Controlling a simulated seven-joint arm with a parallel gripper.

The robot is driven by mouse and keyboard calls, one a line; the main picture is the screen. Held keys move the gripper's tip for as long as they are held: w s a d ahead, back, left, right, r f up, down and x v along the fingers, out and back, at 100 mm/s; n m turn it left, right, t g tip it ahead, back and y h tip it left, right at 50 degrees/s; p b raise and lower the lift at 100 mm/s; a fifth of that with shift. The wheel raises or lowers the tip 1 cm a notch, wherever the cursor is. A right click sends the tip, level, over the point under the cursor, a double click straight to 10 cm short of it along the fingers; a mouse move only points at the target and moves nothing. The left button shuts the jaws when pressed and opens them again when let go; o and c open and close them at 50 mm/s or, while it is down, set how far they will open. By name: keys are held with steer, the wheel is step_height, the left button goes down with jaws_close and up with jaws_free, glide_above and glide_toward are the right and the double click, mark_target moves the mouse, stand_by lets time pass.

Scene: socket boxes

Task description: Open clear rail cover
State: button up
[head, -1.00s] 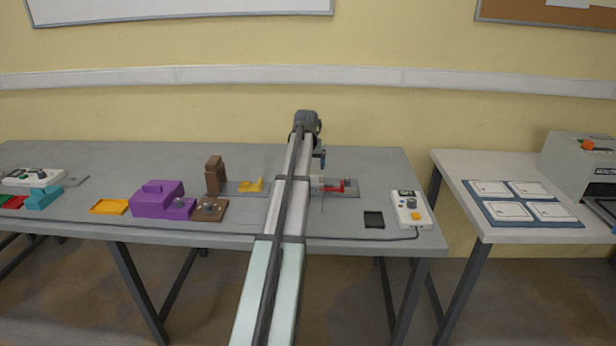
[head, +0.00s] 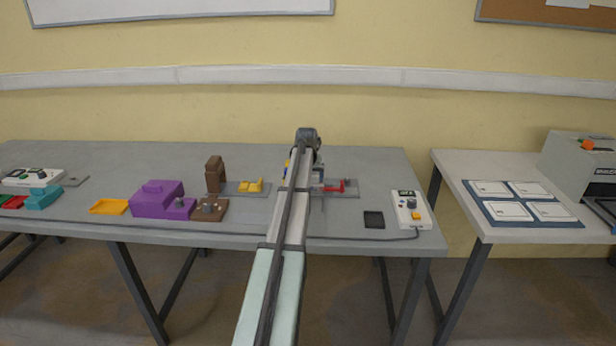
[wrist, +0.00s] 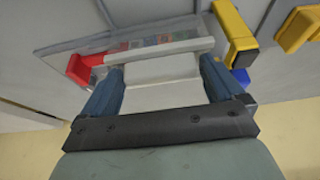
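The clear rail cover (wrist: 130,42) shows in the wrist view as a see-through sheet with several coloured parts beneath it. A pale bar (wrist: 168,50) runs along its near side, just past my fingertips; whether they touch it I cannot tell. My gripper (wrist: 160,72) has its two blue-grey fingers wide apart, with nothing clearly clamped between them. A red part (wrist: 84,70) lies beside the left finger. A yellow part (wrist: 234,28) is beyond the right finger. In the head view my arm hides most of the cover and gripper; a red piece (head: 338,187) shows on its grey plate.
To the left stand a yellow block (head: 251,185), a brown post (head: 214,174), a brown box (head: 209,209) and a purple box (head: 157,197). To the right lie a black tray (head: 374,219) and a white control box (head: 411,209). A cable runs along the table front.

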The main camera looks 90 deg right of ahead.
steer(key=c, duration=1.2)
steer(key=shift+o, duration=0.2)
steer(key=a, duration=0.8)
steer(key=shift+a, duration=0.25)
steer(key=shift+d, duration=0.1)
steer(key=o, duration=1.3)
steer(key=shift+r, duration=0.1)
steer(key=v, duration=1.3)
steer(key=shift+r, duration=0.25)
